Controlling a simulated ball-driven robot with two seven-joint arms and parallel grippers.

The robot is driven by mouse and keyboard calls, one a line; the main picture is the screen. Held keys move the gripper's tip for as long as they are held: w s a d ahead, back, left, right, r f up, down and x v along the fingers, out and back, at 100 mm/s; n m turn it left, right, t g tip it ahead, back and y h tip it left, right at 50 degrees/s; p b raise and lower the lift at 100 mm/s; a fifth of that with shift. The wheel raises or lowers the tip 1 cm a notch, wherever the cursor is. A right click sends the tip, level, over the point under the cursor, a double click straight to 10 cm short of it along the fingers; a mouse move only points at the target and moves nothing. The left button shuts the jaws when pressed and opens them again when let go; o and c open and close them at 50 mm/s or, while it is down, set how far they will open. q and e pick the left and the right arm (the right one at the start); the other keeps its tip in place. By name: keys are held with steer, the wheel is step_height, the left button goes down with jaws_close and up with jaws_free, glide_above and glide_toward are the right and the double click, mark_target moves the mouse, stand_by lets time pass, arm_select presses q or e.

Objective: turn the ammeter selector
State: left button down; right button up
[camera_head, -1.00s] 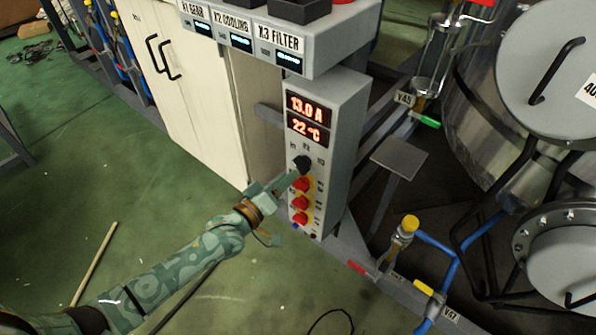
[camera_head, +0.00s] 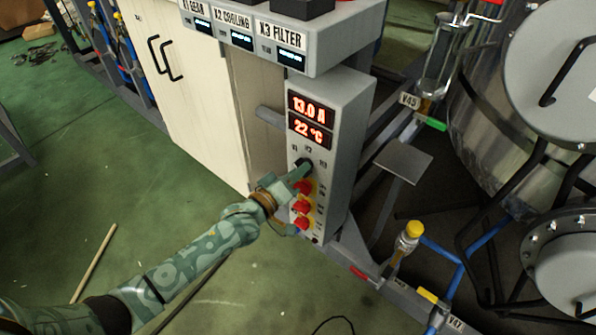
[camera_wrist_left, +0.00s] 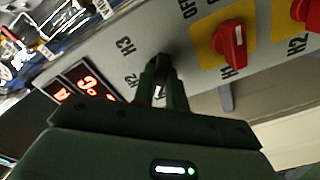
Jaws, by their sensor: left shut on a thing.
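The ammeter selector (camera_head: 306,162) is a black knob on the front of a grey control box, under two red displays reading 13.0 A and 22 °C. In the left wrist view the selector (camera_wrist_left: 161,66) sits between my fingertips, with labels such as H3 and H2 around it. My left gripper (camera_head: 301,171) reaches up from the lower left and is shut on the knob. The fingers hide part of the knob, so its pointing direction is unclear.
Red switches (camera_head: 302,207) on yellow plates sit just below the selector; one red switch (camera_wrist_left: 231,43) is close in the left wrist view. A labelled ledge (camera_head: 290,60) juts out above the box. Pipes and a yellow-capped valve (camera_head: 413,229) stand to the right.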

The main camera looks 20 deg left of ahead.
steer(key=shift+r, duration=0.1)
arm_select(q)
steer(key=shift+m+p, duration=1.9)
steer(key=shift+m, duration=3)
arm_select(e)
steer(key=shift+w+a+r+t, duration=0.1)
steer(key=shift+w+r, duration=0.2)
steer(key=shift+r, duration=0.2)
steer(key=shift+w+r+t, duration=0.1)
steer(key=shift+w+r, duration=0.2)
steer(key=shift+r, duration=0.25)
steer(key=shift+w+a+r+t, duration=0.1)
steer(key=shift+w+r, duration=0.2)
steer(key=shift+r, duration=0.2)
arm_select(q)
steer(key=c, duration=1.4)
jaws_free()
steer(key=shift+c, duration=0.2)
arm_select(e)
steer(key=shift+d, duration=0.1)
arm_select(q)
steer(key=shift+s, duration=0.1)
